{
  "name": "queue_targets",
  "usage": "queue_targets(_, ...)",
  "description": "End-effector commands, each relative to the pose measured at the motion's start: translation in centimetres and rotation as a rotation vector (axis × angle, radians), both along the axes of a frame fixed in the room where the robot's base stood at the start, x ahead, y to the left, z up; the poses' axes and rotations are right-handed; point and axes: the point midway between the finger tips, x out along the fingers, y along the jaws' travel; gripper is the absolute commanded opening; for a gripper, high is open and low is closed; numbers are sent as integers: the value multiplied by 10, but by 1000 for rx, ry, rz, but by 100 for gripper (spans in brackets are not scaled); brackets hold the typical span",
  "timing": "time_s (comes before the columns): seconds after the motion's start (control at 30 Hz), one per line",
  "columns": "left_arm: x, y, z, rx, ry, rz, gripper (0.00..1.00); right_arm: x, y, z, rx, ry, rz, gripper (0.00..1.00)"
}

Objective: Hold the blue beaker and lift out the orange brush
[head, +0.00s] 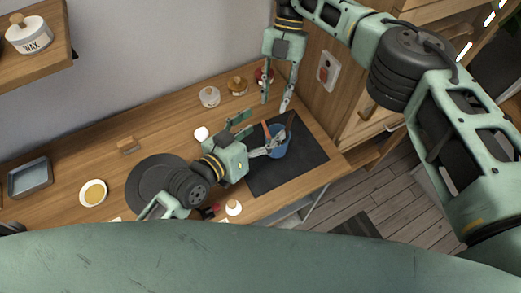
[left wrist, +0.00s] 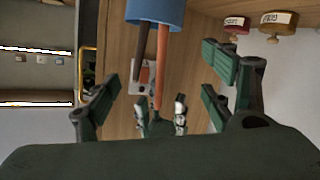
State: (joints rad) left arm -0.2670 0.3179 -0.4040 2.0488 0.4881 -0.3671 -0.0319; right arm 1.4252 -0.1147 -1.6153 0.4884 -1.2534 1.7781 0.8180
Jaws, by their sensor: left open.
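The blue beaker (head: 280,148) stands on the dark mat (head: 309,160) in the head view. It also shows at the top edge of the left wrist view (left wrist: 157,12). The orange brush (head: 266,130) leans out of it beside a dark-handled one (head: 290,120); the orange handle is clear in the left wrist view (left wrist: 162,58). My left gripper (head: 262,135) is open at the beaker's left side; one finger overlaps the beaker, and I cannot tell if it touches. My right gripper (head: 276,104) is open and empty, above and behind the beaker.
A dark round plate (head: 145,188), a yellow-filled bowl (head: 93,192) and a grey tray (head: 31,177) are on the wooden counter left of my left arm. Small lidded jars (head: 209,97) stand along the back wall. A wooden cabinet (head: 330,105) rises behind the mat. The mat's right part is clear.

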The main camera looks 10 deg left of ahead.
Motion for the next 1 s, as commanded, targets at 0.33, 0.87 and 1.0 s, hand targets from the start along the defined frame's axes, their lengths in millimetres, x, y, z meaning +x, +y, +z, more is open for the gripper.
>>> queue_targets(0.33,-24,-1,-64,288,-37,-87,75,0,0,0,0,0,0,31)
queue_targets(0.87,22,-35,-92,308,-41,-97,75,0,0,0,0,0,0,31)
queue_targets(1.0,30,-41,-96,307,-41,-96,75,0,0,0,0,0,0,31)
